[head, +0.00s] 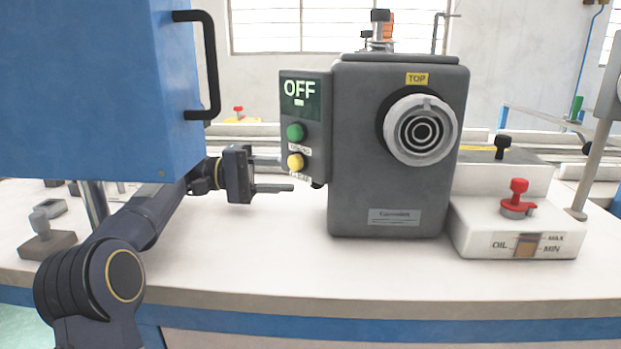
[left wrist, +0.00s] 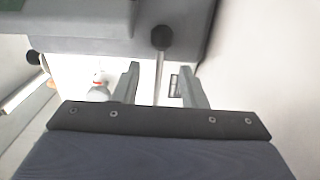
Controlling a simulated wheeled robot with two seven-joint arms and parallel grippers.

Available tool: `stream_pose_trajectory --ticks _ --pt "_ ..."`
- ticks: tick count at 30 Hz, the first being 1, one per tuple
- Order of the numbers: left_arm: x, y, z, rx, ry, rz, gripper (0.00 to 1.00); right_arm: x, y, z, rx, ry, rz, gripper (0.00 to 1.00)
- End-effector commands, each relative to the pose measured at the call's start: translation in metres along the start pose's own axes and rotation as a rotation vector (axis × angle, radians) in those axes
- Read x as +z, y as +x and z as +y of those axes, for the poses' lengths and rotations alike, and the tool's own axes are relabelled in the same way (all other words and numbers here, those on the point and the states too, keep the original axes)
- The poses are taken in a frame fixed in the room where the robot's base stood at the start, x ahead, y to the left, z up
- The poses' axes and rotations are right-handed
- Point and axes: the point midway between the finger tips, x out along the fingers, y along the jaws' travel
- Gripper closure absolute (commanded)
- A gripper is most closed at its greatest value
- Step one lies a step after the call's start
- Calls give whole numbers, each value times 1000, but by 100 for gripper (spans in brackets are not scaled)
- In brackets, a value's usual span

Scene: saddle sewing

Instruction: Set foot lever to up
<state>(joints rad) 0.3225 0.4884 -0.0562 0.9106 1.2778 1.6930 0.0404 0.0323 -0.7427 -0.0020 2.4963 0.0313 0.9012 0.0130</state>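My left gripper (head: 285,174) is open beside the lower left of the grey machine head (head: 398,190), just below the control box. Its two fingers show apart in the left wrist view (left wrist: 159,68). There a lever with a black ball knob (left wrist: 162,38) and a thin metal rod (left wrist: 158,80) shows, the rod lying between the fingers in the picture. I cannot tell how far it is from the fingers or whether they touch. In the head view the lever is mostly hidden; a small dark tip (head: 317,185) shows under the control box. My right gripper is not in view.
The control box (head: 304,130) reads OFF and has a green and a yellow button. A blue cabinet (head: 90,90) with a black handle stands at left. The oil unit (head: 515,230) with a red knob is at right. The white table's front (head: 270,265) is clear.

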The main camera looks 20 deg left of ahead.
Motion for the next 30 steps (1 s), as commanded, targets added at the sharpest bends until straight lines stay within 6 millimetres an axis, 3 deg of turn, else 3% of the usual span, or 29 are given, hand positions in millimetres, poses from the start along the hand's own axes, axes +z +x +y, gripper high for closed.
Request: stream_pose_trajectory --ticks 9,21,30 --pt "1 49 -2 -1 1 -2 62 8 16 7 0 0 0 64" --pt "0 59 -1 -1 0 1 62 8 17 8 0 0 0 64" --pt "0 59 -1 -1 0 0 100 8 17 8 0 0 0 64"
